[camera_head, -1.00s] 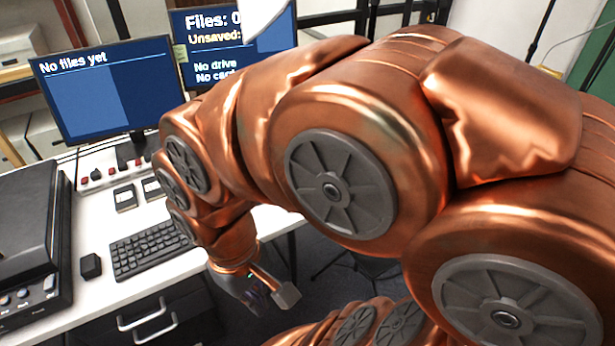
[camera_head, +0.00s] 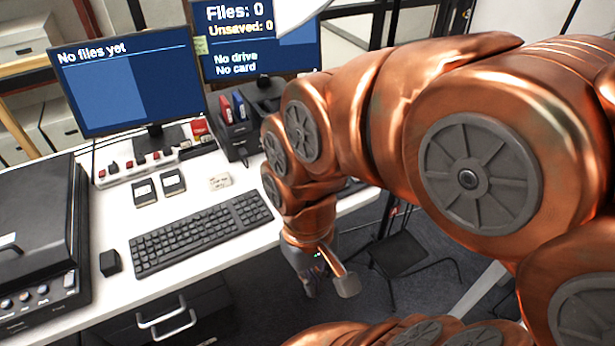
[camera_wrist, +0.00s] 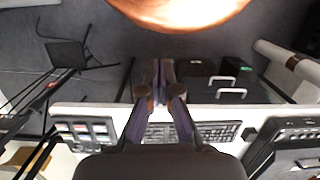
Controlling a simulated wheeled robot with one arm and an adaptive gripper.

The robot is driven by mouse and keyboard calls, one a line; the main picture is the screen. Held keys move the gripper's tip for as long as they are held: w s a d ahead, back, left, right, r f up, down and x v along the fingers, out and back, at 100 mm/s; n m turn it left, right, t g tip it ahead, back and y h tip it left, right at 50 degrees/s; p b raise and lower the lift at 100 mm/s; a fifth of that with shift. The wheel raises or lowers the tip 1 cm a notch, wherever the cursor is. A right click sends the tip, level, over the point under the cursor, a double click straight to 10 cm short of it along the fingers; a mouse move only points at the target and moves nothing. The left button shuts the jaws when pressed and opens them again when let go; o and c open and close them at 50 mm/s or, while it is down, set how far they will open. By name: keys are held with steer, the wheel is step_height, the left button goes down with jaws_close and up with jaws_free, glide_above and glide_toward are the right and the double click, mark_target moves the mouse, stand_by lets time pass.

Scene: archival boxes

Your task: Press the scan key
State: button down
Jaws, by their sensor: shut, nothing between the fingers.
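The scan key cannot be told apart by its label. A black scanner-like machine (camera_head: 35,225) stands at the left of the desk, with several knobs and small keys on its front panel (camera_head: 40,292). Its print is too small to read. In the wrist view the machine (camera_wrist: 285,135) is at the right edge. My gripper (camera_head: 312,285) is shut and empty, pointing down past the desk's front edge, right of the machine and apart from it. In the wrist view its fingers (camera_wrist: 160,85) are together in front of the keyboard.
A keyboard (camera_head: 200,235) and a small black block (camera_head: 110,262) lie on the white desk (camera_head: 105,215). The left monitor (camera_head: 130,85) reads "No files yet"; the right monitor (camera_head: 255,40) reads "Files: 0". Drawers (camera_head: 165,315) are below. A stool (camera_head: 400,255) stands on the floor.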

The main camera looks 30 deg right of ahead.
steer(key=w+m+t+y+b, duration=0.25)
steer(key=w+m+y, duration=0.4)
steer(key=w, duration=1.65)
steer(key=w+d+f+m+t, duration=0.2)
steer(key=w+d+f+m, duration=0.1)
steer(key=d, duration=0.5)
steer(key=w+d+f+m+t, duration=0.2)
steer(key=w+d+m, duration=0.3)
steer(key=d, duration=0.3)
steer(key=w+d+f+m+t+h+b, duration=0.1)
steer(key=w+d+f+m, duration=0.3)
steer(key=d, duration=0.4)
steer(key=shift+w+d+m+t, duration=0.35)
steer(key=shift+w+m+t, duration=0.1)
steer(key=shift+w+t, duration=0.35)
steer(key=shift+s, duration=0.1)
step_height(320, 180, down, 6)
steer(key=b, duration=0.4)
steer(key=shift+f, duration=0.25)
steer(key=shift+f+b, duration=0.45)
steer(key=shift+f, duration=0.7)
steer(key=shift+f, duration=0.1)
